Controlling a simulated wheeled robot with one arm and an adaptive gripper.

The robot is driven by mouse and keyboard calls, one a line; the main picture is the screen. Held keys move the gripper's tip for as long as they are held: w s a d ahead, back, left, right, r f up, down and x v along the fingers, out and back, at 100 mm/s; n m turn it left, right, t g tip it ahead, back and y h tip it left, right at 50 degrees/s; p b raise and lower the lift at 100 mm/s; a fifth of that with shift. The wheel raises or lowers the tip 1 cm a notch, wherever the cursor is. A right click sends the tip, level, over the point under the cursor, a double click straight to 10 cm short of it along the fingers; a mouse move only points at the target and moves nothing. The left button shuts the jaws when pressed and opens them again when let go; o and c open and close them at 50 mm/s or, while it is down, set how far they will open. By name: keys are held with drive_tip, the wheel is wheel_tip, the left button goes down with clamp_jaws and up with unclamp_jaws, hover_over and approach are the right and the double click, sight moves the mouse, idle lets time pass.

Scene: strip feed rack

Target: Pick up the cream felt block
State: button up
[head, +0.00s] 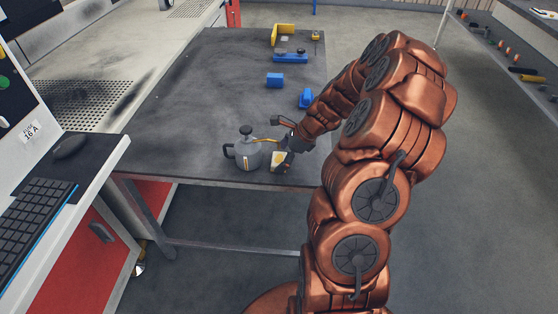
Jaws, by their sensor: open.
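The cream felt block (277,158) sits on the dark grey table near its front edge, just right of a grey pot. My gripper (281,143) is open at the block, with one finger above and behind it and the other at its right side. The gripper partly hides the block. I cannot tell whether the fingers touch it.
The grey pot (248,154) with a black handle and lid knob stands close left of the block. Blue blocks (275,80) and (305,98), a blue strip holder (290,57) and a yellow bracket (283,33) are farther back. The table's left middle (200,100) is clear.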

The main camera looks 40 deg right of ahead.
sight(281, 159)
drive_tip(key=c, duration=0.9)
drive_tip(key=shift+c, duration=0.2)
drive_tip(key=shift+r, duration=1.9)
drive_tip(key=s+a+r+b, duration=0.1)
drive_tip(key=s+b, duration=0.1)
drive_tip(key=s, duration=1.4)
drive_tip(key=shift+a+r, duration=0.15)
drive_tip(key=shift+a, duration=0.15)
